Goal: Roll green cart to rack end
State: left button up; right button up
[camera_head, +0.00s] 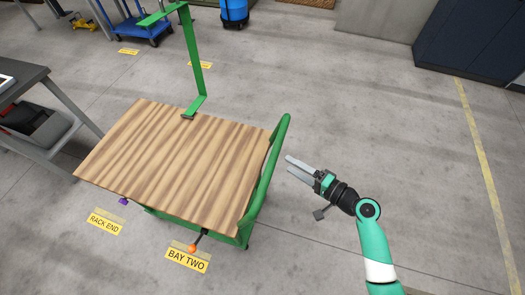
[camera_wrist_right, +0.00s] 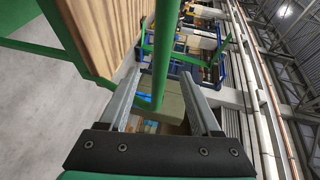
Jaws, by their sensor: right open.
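The green cart has a striped wooden deck (camera_head: 175,155) and a green push handle (camera_head: 262,178) along its right end. It stands by the yellow BAY TWO floor label (camera_head: 187,259). The RACK END label (camera_head: 104,222) lies to its left. My right gripper (camera_head: 288,166) is open and empty, just right of the handle, with its fingers pointing toward it. In the right wrist view, the green handle bar (camera_wrist_right: 163,55) shows between my two fingers (camera_wrist_right: 165,100); I cannot tell whether it is within their reach. My left gripper is not in view.
A tall green bent post (camera_head: 193,55) rises at the deck's back edge. A grey table (camera_head: 25,77) and a bin (camera_head: 45,130) stand at the left. A blue cart (camera_head: 145,30) and dark cabinets (camera_head: 470,45) are at the back. The floor to the right is clear.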

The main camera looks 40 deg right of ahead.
jog(key=b+x, duration=0.1)
jog(key=x, duration=1)
jog(key=shift+b, duration=0.35)
jog(key=shift+c, duration=0.2)
grip_shut()
jog(key=shift+r, duration=0.1)
dwell(0.3)
